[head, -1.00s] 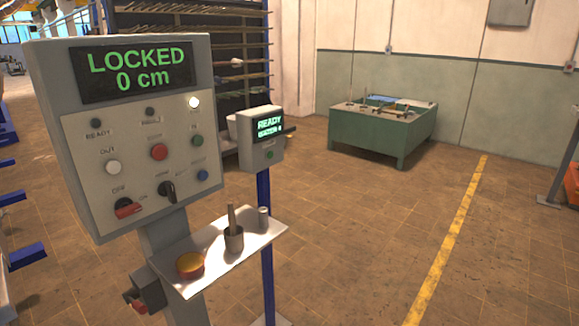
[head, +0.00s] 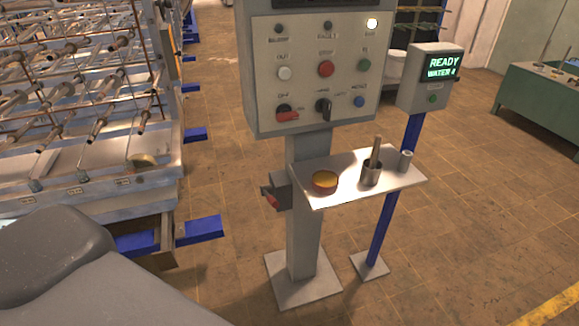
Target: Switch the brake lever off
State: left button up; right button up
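A grey control panel (head: 259,75) stands on a post in the head view. A red-handled switch (head: 288,115) sits at its lower left, its handle pointing right, with a small label on either side that is hard to read. A grey box with a red lever (head: 271,200) is fixed to the left side of the post, below the tray. No readable label shows which one is the brake lever. Neither of my grippers is in view; a large dark grey part at the lower left looks like my own arm.
A tray (head: 340,190) on the post carries an orange-topped round piece (head: 325,181) and a cup with a stick (head: 371,173). A smaller display box (head: 430,75) reading READY stands at right. A rack (head: 80,190) with blue feet fills the left. The floor at right is open.

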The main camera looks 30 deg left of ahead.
aim_at(267, 190)
jog(key=j+u, duration=0.15)
jog(key=u, duration=0.9)
jog(key=k+j, duration=0.05)
